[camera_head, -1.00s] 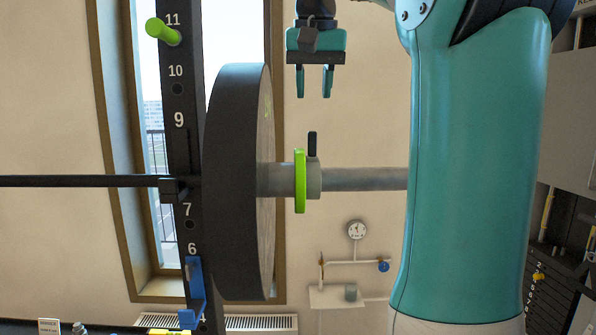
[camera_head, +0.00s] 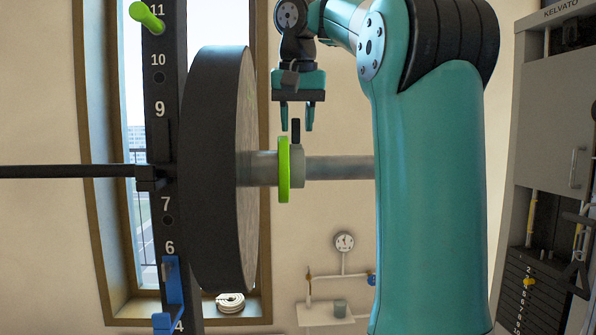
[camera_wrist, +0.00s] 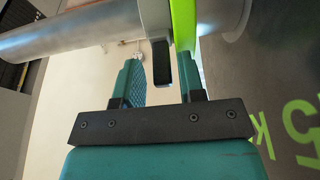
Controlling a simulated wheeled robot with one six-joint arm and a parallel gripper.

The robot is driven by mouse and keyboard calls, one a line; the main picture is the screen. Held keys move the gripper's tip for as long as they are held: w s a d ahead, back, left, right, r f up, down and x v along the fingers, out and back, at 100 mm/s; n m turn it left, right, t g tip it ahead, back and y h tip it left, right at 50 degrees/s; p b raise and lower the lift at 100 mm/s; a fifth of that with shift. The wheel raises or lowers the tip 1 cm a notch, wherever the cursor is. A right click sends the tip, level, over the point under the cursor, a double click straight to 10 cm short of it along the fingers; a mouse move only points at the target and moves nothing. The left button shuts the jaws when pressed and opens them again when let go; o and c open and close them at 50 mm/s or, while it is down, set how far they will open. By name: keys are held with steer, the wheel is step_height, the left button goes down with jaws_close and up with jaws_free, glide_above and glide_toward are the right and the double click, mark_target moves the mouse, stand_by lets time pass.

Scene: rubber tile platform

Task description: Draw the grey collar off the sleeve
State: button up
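The grey collar (camera_head: 298,168) sits around the grey sleeve (camera_head: 340,168), against a thin bright green disc (camera_head: 284,170) on its left. Its black lever (camera_head: 296,130) stands upright. My gripper (camera_head: 297,122) is open and points down above the collar, its fingertips either side of the lever's upper end. In the wrist view, the lever (camera_wrist: 161,62) shows between the open fingers of my gripper (camera_wrist: 162,75), with a gap on each side. The sleeve (camera_wrist: 75,38) crosses the top of that view.
A large black weight plate (camera_head: 210,170) stands left of the green disc. A black numbered upright (camera_head: 162,215) is behind it, with a green peg (camera_head: 146,16) and a blue hook (camera_head: 171,290). The sleeve right of the collar is bare up to where my arm hides it.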

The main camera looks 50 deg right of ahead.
jaws_close()
steer(key=shift+s+d+p, duration=0.5)
steer(key=shift+s+d, duration=0.95)
steer(key=shift+s, duration=0.3)
steer(key=shift+s+d+p, duration=0.5)
steer(key=shift+s+d, duration=0.95)
steer(key=shift+s, duration=0.25)
steer(key=shift+r, duration=0.1)
steer(key=shift+s+d+p, duration=0.4)
steer(key=shift+s+d, duration=0.25)
steer(key=shift+s, duration=0.15)
steer(key=shift+s+d+p, duration=0.95)
steer(key=shift+s+d, duration=1.35)
steer(key=shift+s, duration=0.3)
steer(key=s+d+p, duration=0.3)
steer(key=s+d, duration=0.2)
steer(key=s, duration=0.1)
steer(key=shift+s+d, duration=0.4)
steer(key=shift+s+d, duration=0.1)
